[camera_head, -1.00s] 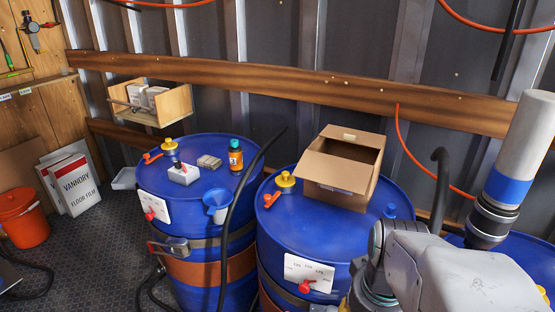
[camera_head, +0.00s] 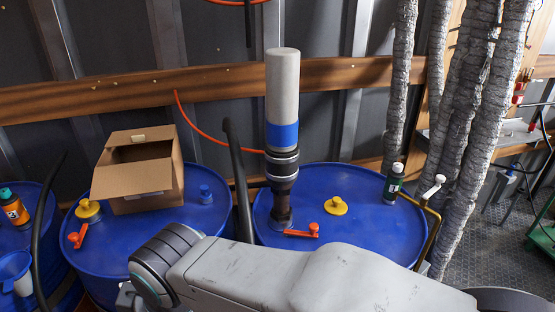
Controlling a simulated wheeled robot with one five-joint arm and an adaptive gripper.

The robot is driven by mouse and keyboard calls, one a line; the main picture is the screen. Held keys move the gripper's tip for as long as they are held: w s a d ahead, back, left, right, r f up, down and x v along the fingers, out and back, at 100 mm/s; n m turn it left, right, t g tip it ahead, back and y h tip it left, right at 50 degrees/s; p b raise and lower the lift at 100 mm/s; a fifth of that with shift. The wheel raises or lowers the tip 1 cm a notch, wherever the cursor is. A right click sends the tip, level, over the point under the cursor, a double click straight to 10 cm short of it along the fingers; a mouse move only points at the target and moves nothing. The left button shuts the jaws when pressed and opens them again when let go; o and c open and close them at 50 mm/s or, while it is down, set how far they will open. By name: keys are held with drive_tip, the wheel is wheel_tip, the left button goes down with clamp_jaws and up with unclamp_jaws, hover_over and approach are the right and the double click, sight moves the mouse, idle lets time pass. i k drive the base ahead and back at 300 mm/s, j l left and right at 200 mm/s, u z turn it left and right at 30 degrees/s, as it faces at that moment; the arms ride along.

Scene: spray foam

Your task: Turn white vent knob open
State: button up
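A small white knob (camera_head: 434,185) on a short lever stands at the right rim of the right blue drum (camera_head: 375,241). It looks like the vent knob, but whether it is open or closed cannot be told. A dark green bottle with a white cap (camera_head: 394,184) stands on the drum just left of it. My grey arm crosses the lower part of the view, in front of the drums, with a dark joint at its left end. My gripper is not in view.
A tall grey cylinder with a blue band (camera_head: 283,100) rises from the right drum. An orange lever (camera_head: 303,231) and a yellow cap (camera_head: 335,206) sit beside it. An open cardboard box (camera_head: 140,178) is on the middle drum. Silvery wrapped pipes (camera_head: 468,120) stand behind the knob.

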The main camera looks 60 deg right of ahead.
sight(397, 168)
drive_tip(key=z, duration=2.95)
drive_tip(key=i+l+u, duration=0.15)
drive_tip(key=u, duration=0.3)
drive_tip(key=l+u, duration=0.45)
drive_tip(key=i+l+u, duration=0.1)
drive_tip(key=l+u, duration=0.15)
drive_tip(key=u, duration=0.25)
drive_tip(key=l+u, duration=0.45)
drive_tip(key=k+l+u, duration=0.1)
drive_tip(key=u, duration=0.35)
drive_tip(key=k+l+u, duration=0.1)
drive_tip(key=l+u, duration=0.35)
drive_tip(key=k+l+u, duration=0.15)
drive_tip(key=u, duration=0.3)
drive_tip(key=k+l+u, duration=0.1)
drive_tip(key=l+u, duration=0.15)
drive_tip(key=u, duration=0.15)
drive_tip(key=k+l+u, duration=0.15)
drive_tip(key=u, duration=0.3)
drive_tip(key=k+l+u, duration=0.15)
drive_tip(key=u, duration=0.25)
drive_tip(key=k+l+u, duration=0.1)
drive_tip(key=k+u, duration=0.15)
drive_tip(key=u, duration=0.2)
